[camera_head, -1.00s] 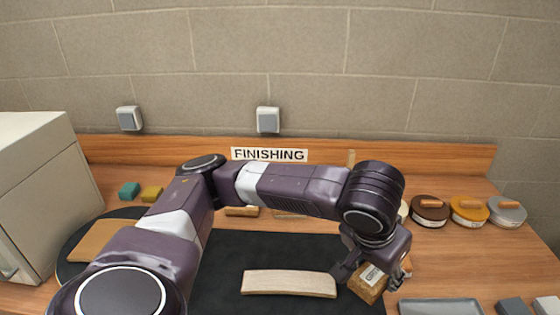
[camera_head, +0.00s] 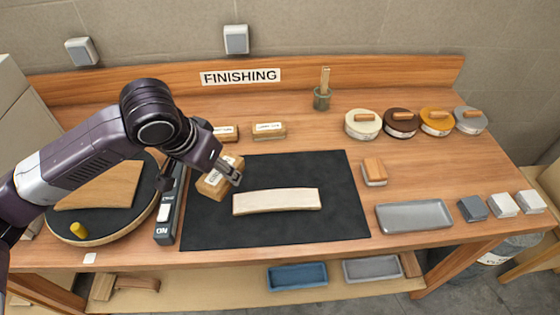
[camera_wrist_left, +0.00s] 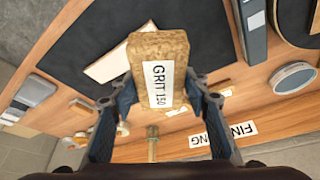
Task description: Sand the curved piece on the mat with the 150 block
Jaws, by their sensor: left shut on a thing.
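The curved piece (camera_head: 276,201), a pale wooden strip, lies on the black mat (camera_head: 335,170) in the head view; part of it also shows in the left wrist view (camera_wrist_left: 106,66). My left gripper (camera_head: 228,172) is shut on the 150 block (camera_head: 213,187), a cork-coloured block with a white label. The label reads GRIT 150 in the left wrist view (camera_wrist_left: 158,85). The block is over the left part of the mat, up and left of the piece and apart from it. I cannot tell whether it touches the mat. My right gripper is not in view.
Two labelled blocks (camera_head: 268,131) lie behind the mat. A wood-topped block (camera_head: 374,171), a grey tray (camera_head: 415,215) and several small blocks (camera_head: 502,203) are to the right. Lidded tins (camera_head: 401,123) stand behind them. A round disc (camera_head: 100,225) is at left.

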